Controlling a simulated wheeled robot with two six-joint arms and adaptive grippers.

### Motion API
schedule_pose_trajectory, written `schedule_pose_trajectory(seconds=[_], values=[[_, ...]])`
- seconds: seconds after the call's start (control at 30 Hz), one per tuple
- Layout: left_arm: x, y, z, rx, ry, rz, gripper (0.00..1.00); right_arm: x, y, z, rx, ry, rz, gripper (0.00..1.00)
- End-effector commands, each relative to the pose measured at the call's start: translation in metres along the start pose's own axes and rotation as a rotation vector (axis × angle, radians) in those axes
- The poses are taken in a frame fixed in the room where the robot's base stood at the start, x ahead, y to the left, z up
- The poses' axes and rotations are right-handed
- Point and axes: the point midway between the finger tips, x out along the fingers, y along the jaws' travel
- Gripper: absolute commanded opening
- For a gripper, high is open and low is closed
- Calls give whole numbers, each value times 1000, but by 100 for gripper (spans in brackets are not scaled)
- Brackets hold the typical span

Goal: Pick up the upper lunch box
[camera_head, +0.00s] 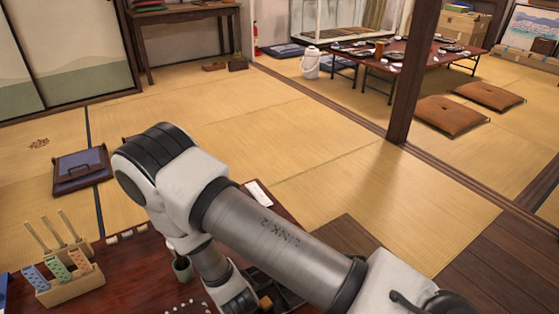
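No lunch box can be clearly made out. A dark boxy object (289,296) shows in part at the bottom edge, beside my arm on the dark red table (135,262); I cannot tell whether it is a lunch box. A small brown piece shows at its left. My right arm reaches in from the lower right, bends over the table and runs down out of the picture. Its gripper is not visible. My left arm and gripper are not in view.
A white paper slip (258,194) lies at the far edge. A wooden post (414,80) stands beyond. Open tatami (270,120) lies behind the table.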

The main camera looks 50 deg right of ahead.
Motion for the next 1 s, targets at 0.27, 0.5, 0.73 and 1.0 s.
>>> schedule_pose_trajectory(seconds=[0.27,0.5,0.73,1.0], values=[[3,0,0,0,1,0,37,6,0,0,-1,0,0,9],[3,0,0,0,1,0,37,6,0,0,-1,0,0,0],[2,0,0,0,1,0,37,5,0,-1,-2,0,0,0],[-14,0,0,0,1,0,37,-8,3,-9,-2,0,-1,0]])
